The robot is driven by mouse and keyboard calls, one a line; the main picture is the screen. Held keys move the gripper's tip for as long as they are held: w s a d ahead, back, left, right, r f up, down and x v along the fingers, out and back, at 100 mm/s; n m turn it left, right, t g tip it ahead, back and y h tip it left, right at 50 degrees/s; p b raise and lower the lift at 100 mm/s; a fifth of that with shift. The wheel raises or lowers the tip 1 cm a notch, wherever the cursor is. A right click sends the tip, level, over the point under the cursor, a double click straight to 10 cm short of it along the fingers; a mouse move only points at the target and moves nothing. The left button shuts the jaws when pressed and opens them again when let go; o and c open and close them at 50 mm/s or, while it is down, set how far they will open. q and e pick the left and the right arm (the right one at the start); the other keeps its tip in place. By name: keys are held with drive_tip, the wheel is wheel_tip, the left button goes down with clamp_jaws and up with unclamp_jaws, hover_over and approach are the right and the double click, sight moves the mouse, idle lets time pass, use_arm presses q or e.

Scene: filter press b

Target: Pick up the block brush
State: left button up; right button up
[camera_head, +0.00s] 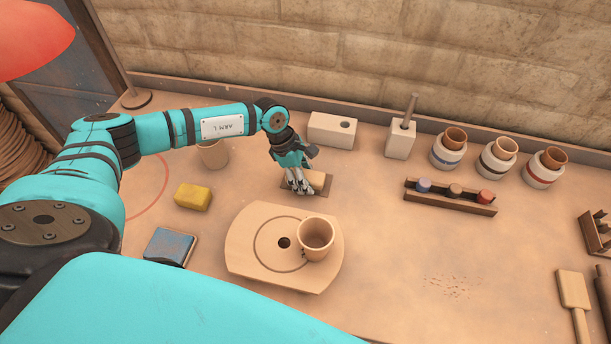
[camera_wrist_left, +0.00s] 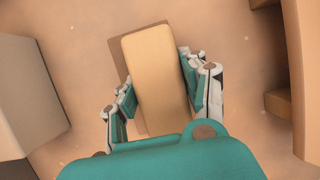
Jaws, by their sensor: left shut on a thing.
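In the left wrist view the block brush (camera_wrist_left: 155,62) lies lengthwise between the two fingers, one on each long side. I cannot tell whether the block touches the mat. Its underside is hidden. My right gripper is not in view.
A round-holed board (camera_head: 245,262) with a cup (camera_head: 316,238) stands in front. A yellow sponge (camera_head: 193,196) and blue pad (camera_head: 168,246) lie left. A pale block (camera_head: 332,130) and brush holder (camera_head: 401,139) stand behind. A rack (camera_head: 450,196) and several jars (camera_head: 497,157) stand right.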

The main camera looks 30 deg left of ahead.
sight(313, 170)
use_arm(q)
drive_tip(key=shift+w+a+r+t, duration=0.15)
drive_tip(key=shift+w+r, duration=0.35)
drive_tip(key=shift+r, duration=0.05)
drive_tip(key=shift+w+a+r+t, duration=0.15)
drive_tip(key=shift+w+r, duration=0.35)
drive_tip(key=shift+d+r+b, duration=0.35)
drive_tip(key=shift+r+b, duration=0.3)
drive_tip(key=shift+r, duration=0.25)
drive_tip(key=s+d+b, duration=0.1)
drive_tip(key=d, duration=0.3)
drive_tip(key=s+d+r+b, duration=0.1)
drive_tip(key=d, duration=0.4)
drive_tip(key=s+d+b, duration=0.1)
drive_tip(key=d, duration=0.4)
drive_tip(key=shift+s+d+r, duration=0.1)
drive_tip(key=shift+d+r, duration=0.1)
drive_tip(key=shift+s+d+r, duration=0.1)
drive_tip(key=shift+d, duration=0.4)
